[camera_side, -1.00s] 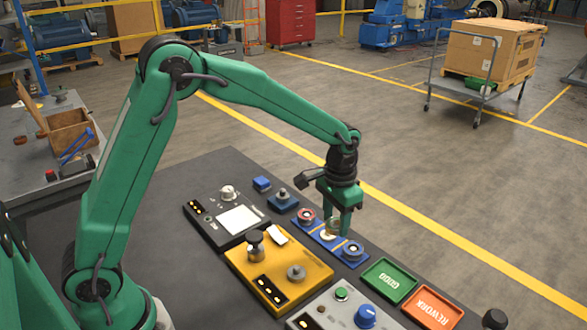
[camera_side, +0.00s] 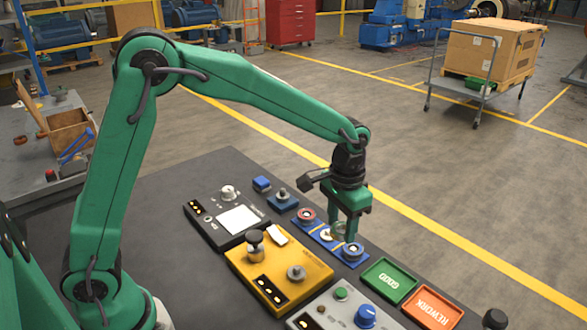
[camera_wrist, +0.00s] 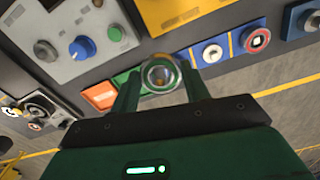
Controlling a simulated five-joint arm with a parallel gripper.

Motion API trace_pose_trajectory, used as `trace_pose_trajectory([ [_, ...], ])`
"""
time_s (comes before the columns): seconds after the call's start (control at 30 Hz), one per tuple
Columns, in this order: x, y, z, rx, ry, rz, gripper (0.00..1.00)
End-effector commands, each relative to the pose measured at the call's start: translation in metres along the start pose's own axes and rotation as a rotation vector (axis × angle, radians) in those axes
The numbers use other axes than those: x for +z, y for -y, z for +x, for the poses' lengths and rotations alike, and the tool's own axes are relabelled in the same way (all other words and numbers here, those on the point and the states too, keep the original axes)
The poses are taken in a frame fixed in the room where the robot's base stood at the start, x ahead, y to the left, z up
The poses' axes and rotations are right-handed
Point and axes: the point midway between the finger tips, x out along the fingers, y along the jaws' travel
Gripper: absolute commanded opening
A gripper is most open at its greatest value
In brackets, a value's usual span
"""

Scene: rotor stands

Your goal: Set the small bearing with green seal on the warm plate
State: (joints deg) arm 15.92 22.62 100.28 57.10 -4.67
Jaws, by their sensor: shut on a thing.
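My gripper (camera_side: 343,232) is shut on a small bearing (camera_wrist: 159,75), which shows as a pale ring between the fingertips in the wrist view. A bearing with a red seal (camera_side: 307,215) sits at the left end of the rack. A dark unit with a pale square plate (camera_side: 238,219) stands left of the rack; I cannot tell whether that is the warm plate.
A yellow unit (camera_side: 277,276) carries a metal weight (camera_side: 254,246) and a round stud (camera_side: 296,272). A grey unit with a blue knob (camera_side: 365,316) is in front. Green (camera_side: 388,281) and orange (camera_side: 432,308) trays lie right of the rack.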

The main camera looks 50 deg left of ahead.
Motion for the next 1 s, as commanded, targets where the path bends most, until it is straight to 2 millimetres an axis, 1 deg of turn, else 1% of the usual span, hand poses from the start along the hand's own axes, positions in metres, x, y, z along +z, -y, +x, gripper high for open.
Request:
trace_pose_trajectory([
  [0.17,0.000,0.003,0.000,0.000,-0.001,-0.004,0.21],
  [0.27,0.001,0.009,-0.001,0.000,-0.001,-0.016,0.21],
  [0.37,0.003,0.022,-0.001,0.000,-0.001,-0.037,0.21],
  [0.47,0.008,0.040,-0.002,0.000,0.000,-0.067,0.21],
  [0.67,0.023,0.090,-0.004,0.000,-0.001,-0.155,0.21],
  [0.8,0.039,0.128,-0.005,0.000,-0.002,-0.225,0.21],
  [1.0,0.069,0.177,-0.007,0.000,-0.001,-0.325,0.21],
])
